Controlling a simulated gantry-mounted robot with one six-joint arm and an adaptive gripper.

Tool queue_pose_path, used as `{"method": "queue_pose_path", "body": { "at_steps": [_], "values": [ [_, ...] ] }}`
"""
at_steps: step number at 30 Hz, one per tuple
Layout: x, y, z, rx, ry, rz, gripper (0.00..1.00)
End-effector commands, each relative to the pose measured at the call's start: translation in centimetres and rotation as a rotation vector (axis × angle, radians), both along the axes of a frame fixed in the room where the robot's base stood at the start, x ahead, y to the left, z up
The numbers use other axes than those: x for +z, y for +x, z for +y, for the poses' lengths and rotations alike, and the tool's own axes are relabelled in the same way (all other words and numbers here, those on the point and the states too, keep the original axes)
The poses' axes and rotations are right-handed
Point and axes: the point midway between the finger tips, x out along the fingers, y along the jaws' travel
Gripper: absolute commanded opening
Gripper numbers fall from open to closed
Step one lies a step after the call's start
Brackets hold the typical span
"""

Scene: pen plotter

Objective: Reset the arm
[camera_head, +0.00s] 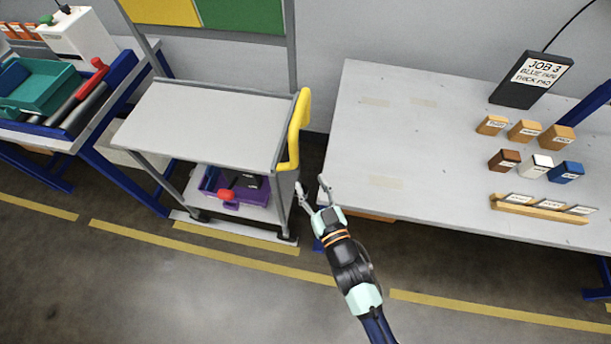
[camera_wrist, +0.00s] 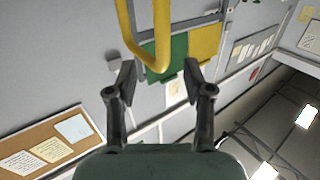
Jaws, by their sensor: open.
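My gripper (camera_head: 312,188) is in the head view, at the end of my arm, between the grey cart and the long white table. Its fingers are spread apart with nothing between them. In the wrist view my gripper (camera_wrist: 160,85) is also open and empty. The yellow cart handle (camera_wrist: 158,50) shows beyond the fingertips there, with the wall behind it. In the head view the yellow handle (camera_head: 299,128) is just above and left of the fingertips. I cannot tell whether they touch it.
The grey cart (camera_head: 205,122) has a purple bin (camera_head: 243,191) on its lower shelf. The white table (camera_head: 400,130) holds small coloured blocks (camera_head: 525,130), a wooden rack (camera_head: 540,209) and a dark JOB 3 sign (camera_head: 530,80). A left bench holds a teal bin (camera_head: 45,92). Front floor is clear.

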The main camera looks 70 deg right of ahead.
Motion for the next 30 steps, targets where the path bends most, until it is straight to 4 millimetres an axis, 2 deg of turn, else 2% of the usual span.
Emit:
{"method": "queue_pose_path", "body": {
  "at_steps": [11,14,16,17,19,22,24,26,27,30],
  "values": [
    [0.0,0.0,0.0,0.000,0.000,0.000,0.52],
    [1.1,1.9,0.7,0.036,0.013,0.009,0.52],
    [2.7,5.1,2.5,0.101,0.042,0.032,0.52],
    [3.6,6.7,3.7,0.140,0.059,0.048,0.52],
    [5.9,10.6,7.8,0.251,0.100,0.095,0.52],
    [8.8,14.4,14.8,0.416,0.152,0.175,0.52],
    [10.2,15.6,19.6,0.525,0.174,0.234,0.52],
    [11.4,16.0,23.5,0.613,0.186,0.284,0.52],
    [12.0,16.0,26.1,0.672,0.191,0.315,0.52],
    [13.6,15.1,32.2,0.816,0.189,0.397,0.52]
  ]
}}
